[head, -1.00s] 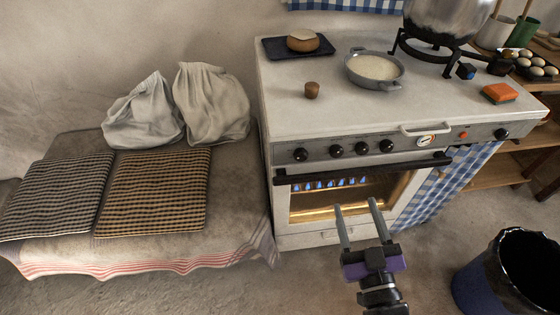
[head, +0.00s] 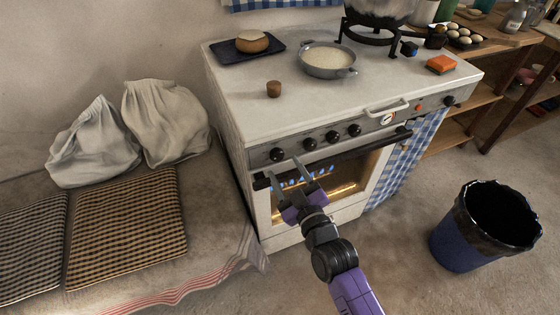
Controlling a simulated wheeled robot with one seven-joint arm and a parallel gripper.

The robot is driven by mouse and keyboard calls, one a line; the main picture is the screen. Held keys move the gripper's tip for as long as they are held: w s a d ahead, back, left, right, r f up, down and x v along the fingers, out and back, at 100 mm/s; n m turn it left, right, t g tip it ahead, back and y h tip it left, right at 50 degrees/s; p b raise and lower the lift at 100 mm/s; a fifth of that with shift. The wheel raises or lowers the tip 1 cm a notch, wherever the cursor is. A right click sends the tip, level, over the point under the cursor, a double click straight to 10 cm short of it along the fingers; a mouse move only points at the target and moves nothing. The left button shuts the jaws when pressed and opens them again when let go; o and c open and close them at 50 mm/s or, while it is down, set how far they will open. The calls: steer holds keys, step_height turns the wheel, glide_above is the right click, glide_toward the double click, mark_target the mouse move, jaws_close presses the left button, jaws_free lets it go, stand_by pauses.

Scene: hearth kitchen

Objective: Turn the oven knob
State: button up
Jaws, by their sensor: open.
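The white oven (head: 228,147) stands against the wall with a grey control strip on its front. Several black round knobs sit on the strip, among them the leftmost knob (head: 277,154), the second knob (head: 309,144) and the rightmost knob (head: 449,101). My gripper (head: 284,171) is open and empty, with its two fingers spread in front of the oven's upper left front. The fingertips appear just below the leftmost and second knobs. I cannot tell whether they touch anything. The oven door's dark handle bar (head: 345,155) is partly hidden behind the fingers.
A pan (head: 328,72), a dark tray (head: 222,53) with a bread-like thing and a large pot (head: 380,8) stand on top. A cushioned bench (head: 130,225) with sacks is at left. A blue bin (head: 459,245) stands on the floor at right. Floor between is clear.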

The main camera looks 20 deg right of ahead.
mark_target(279, 158)
steer(key=shift+w, duration=1.85)
jaws_close()
